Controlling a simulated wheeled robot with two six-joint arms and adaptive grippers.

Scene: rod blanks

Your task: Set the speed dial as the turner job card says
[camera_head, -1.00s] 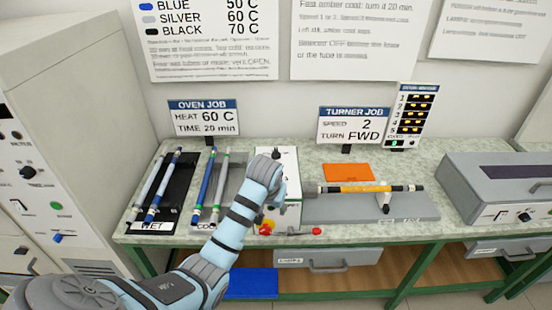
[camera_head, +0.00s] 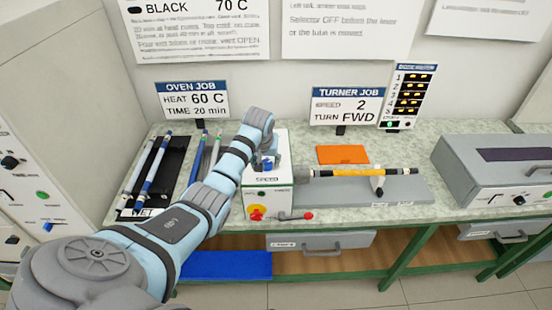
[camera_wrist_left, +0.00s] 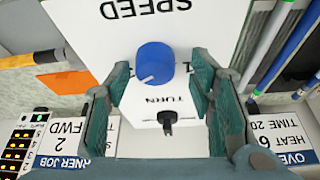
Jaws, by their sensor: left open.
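The turner job card (camera_head: 347,106) reads speed 2, turn FWD. The blue speed dial (camera_wrist_left: 155,62) sits on the white top of the turner's control box (camera_head: 267,200), beside the SPEED lettering. Its pale pointer mark faces lower left in the left wrist view; a 1 shows right of the dial, and I cannot tell which number the mark meets. My left gripper (camera_wrist_left: 160,77) is open above the box, its fingers on either side of the dial and apart from it. In the head view the gripper partly hides the dial. My right gripper is not in view.
A black turn selector (camera_wrist_left: 167,120) stands close to the dial, between the fingers. A red-tipped lever (camera_head: 306,216) and a red knob on yellow (camera_head: 257,212) are on the box front. A yellow rod (camera_head: 345,172) lies in the turner. Racks of rods stand left.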

